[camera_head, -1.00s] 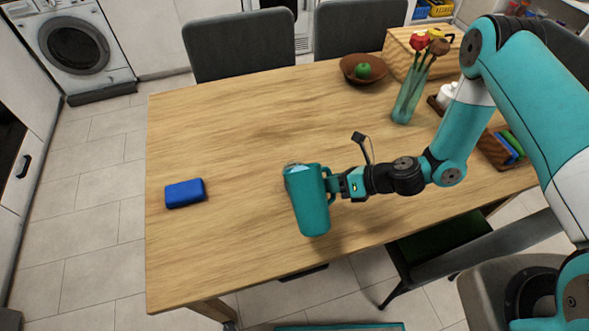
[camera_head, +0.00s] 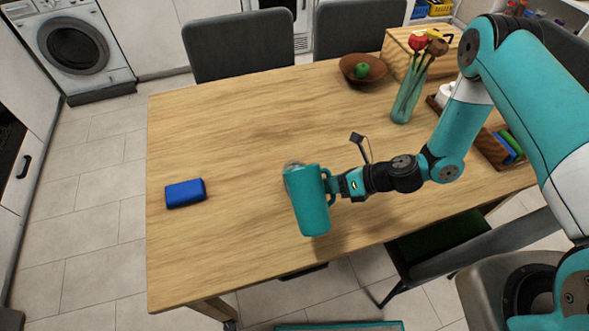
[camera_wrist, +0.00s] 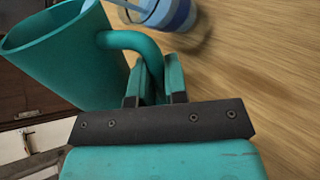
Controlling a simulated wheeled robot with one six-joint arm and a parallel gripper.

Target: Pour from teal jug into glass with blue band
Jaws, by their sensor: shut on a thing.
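The teal jug (camera_head: 311,203) is in the middle of the head view, held above the table's front part with its top leaning slightly left. My gripper (camera_head: 336,186) is shut on its handle from the right. The wrist view shows the jug (camera_wrist: 85,65) with its open rim, and its handle between my fingers (camera_wrist: 156,85). The glass with blue band (camera_wrist: 178,14) is beside the jug, cut off by the top edge, with a pale blue streak at its mouth. In the head view the glass (camera_head: 291,181) is mostly hidden behind the jug.
A blue box-like item (camera_head: 185,193) lies on the left of the wooden table (camera_head: 230,130). A vase with flowers (camera_head: 406,98), a bowl (camera_head: 351,66) with a green fruit and a wooden box (camera_head: 398,54) stand at the back right. The table's left and middle are mostly clear.

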